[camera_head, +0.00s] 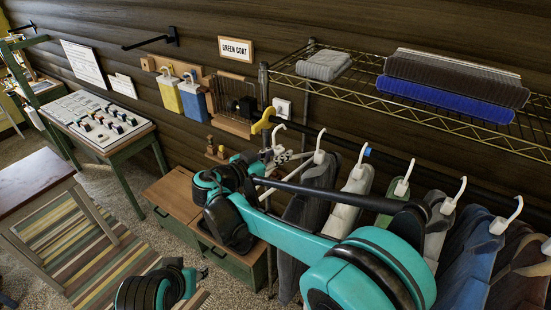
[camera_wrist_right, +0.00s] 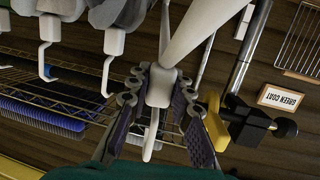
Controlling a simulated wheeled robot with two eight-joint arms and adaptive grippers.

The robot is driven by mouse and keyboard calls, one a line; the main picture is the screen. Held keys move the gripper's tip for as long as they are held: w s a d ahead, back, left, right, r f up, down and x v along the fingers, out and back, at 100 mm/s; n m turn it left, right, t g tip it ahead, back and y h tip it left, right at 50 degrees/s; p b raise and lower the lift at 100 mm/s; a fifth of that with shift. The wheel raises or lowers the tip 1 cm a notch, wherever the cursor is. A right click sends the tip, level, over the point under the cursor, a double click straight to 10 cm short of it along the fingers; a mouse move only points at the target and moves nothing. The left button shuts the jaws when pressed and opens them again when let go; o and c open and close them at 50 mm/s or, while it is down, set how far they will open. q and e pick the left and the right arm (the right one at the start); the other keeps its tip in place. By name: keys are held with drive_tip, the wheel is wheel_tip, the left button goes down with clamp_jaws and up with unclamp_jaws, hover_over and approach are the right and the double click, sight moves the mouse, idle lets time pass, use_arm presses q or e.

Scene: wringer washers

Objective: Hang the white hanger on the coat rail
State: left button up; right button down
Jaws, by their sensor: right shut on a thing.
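My right gripper (camera_head: 274,158) is shut on the white hanger (camera_head: 280,152) near the yellow-tipped end of the coat rail. In the right wrist view, the fingers of the gripper (camera_wrist_right: 162,98) close on the neck of the white hanger (camera_wrist_right: 162,83), with its hook pointing down in the picture and its white arm running up. The coat rail (camera_head: 340,146) is a dark bar sloping down to the right. The hook is close to the rail; I cannot tell whether it touches it. Only teal and black parts of my left arm show.
Several garments on white hangers (camera_head: 358,172) hang along the rail to the right. A wire shelf (camera_head: 440,120) with folded towels (camera_head: 455,75) is above. A GREEN COAT sign (camera_head: 236,49) is on the wall. A green and wood cabinet (camera_head: 172,190) stands below left.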

drive_tip(key=w+d, duration=0.4)
drive_tip(key=w, duration=0.2)
drive_tip(key=shift+w+d+b, duration=0.2)
drive_tip(key=shift+d+b, duration=0.15)
drive_tip(key=shift+b, duration=0.05)
idle(0.4)
drive_tip(key=shift+b, duration=0.3)
idle(1.1)
drive_tip(key=shift+f, duration=0.1)
drive_tip(key=shift+f+b, duration=0.8)
drive_tip(key=shift+f, duration=0.1)
drive_tip(key=shift+f+b, duration=0.35)
drive_tip(key=shift+f, duration=0.05)
idle(0.4)
drive_tip(key=c, duration=1.3)
unclamp_jaws()
